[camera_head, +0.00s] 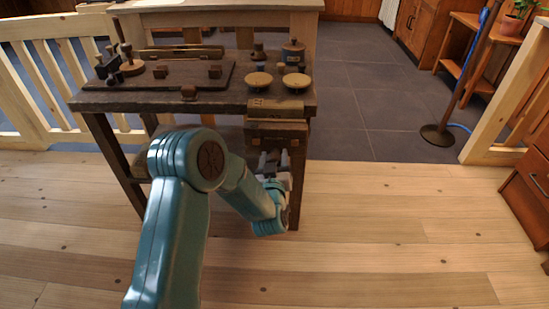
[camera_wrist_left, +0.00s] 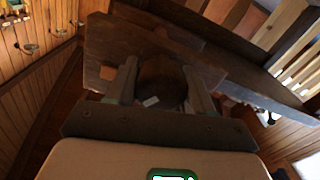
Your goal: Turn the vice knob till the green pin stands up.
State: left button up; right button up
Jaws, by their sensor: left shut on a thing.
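The vice (camera_head: 277,128) is a brown wooden block set on the front right of the dark workbench (camera_head: 150,100). My left gripper (camera_head: 274,158) is just below the vice's front face in the head view, its arm reaching up from below. In the left wrist view its two grey fingers stand on either side of a dark round knob (camera_wrist_left: 160,78), and the gripper is shut on it. A small white mark (camera_wrist_left: 151,101) shows on the knob's near side. I cannot make out a green pin in either view. My right gripper is in neither view.
On the bench lie a dark board (camera_head: 180,75) with small blocks, two pale round discs (camera_head: 258,80), a dark jar (camera_head: 293,50) and a spindle stand (camera_head: 130,67). A pale railing (camera_head: 45,90) is at the left. The wooden floor (camera_head: 400,230) to the right is clear.

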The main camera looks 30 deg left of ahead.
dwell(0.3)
pick_arm(q)
jog(key=shift+w+m+b, duration=0.1)
jog(key=shift+m+b, duration=0.5)
jog(key=shift+m, duration=0.5)
jog(key=m+b, duration=0.1)
jog(key=m, duration=0.2)
jog(key=shift+m, duration=0.3)
jog(key=m, duration=0.2)
jog(key=shift+m+b, duration=0.3)
jog(key=shift+m, duration=0.1)
jog(key=m, duration=0.3)
jog(key=shift+w+d+m, duration=0.1)
jog(key=shift+m, duration=0.2)
jog(key=m, duration=0.6)
jog(key=shift+f, duration=0.1)
jog(key=m, duration=0.4)
jog(key=shift+d+f+m+p, duration=0.1)
jog(key=shift+d+m+p, duration=0.05)
jog(key=shift+m+p, duration=0.2)
jog(key=shift+f+m, duration=0.15)
jog(key=shift+m, duration=0.8)
